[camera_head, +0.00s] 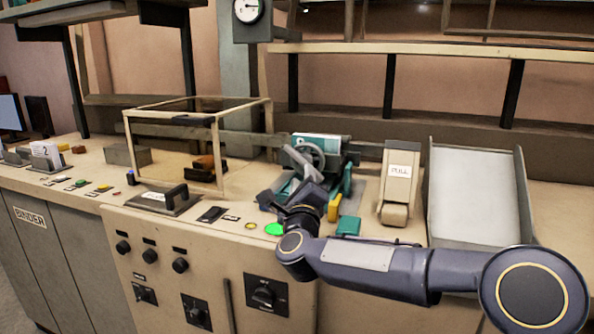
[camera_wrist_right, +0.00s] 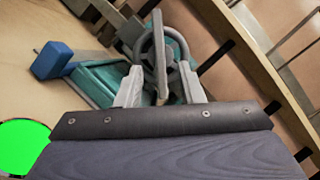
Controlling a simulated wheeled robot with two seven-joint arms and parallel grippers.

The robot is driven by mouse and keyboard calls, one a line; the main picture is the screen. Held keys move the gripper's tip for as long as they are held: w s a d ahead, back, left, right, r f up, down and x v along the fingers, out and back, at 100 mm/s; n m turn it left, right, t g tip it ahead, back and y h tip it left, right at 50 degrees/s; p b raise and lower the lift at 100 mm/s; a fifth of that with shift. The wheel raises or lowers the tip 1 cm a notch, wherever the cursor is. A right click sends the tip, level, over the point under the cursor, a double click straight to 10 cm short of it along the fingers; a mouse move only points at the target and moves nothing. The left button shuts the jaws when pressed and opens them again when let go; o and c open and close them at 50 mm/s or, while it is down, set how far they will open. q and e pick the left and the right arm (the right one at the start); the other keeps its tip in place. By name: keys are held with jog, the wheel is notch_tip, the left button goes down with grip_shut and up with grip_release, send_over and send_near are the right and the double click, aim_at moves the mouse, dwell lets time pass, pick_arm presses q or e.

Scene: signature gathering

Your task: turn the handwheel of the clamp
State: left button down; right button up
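The clamp (camera_head: 318,145) is a teal and grey device on the bench, right of centre in the head view. Its grey handwheel (camera_head: 310,152) stands upright at the front. In the right wrist view the handwheel (camera_wrist_right: 146,50) is at the top centre, with a slim grey bar reaching down from it. My right gripper (camera_head: 304,190) is in front of and below the handwheel in the head view. In the right wrist view its two pale fingers (camera_wrist_right: 161,88) are apart, with the bar's lower end showing between them. I cannot tell whether they touch it. My left gripper is not in view.
A green button (camera_head: 275,229) lies just left of my right gripper. A beige unit marked "PULL" (camera_head: 397,182) and a grey tray (camera_head: 431,190) stand to the right. A frame-like box (camera_head: 220,150) stands to the left. A gauge (camera_head: 247,9) hangs above.

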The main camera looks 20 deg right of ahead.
aim_at(303, 164)
jog(key=p+x, duration=0.1)
jog(key=x, duration=0.4)
jog(key=shift+w, duration=0.1)
grip_shut()
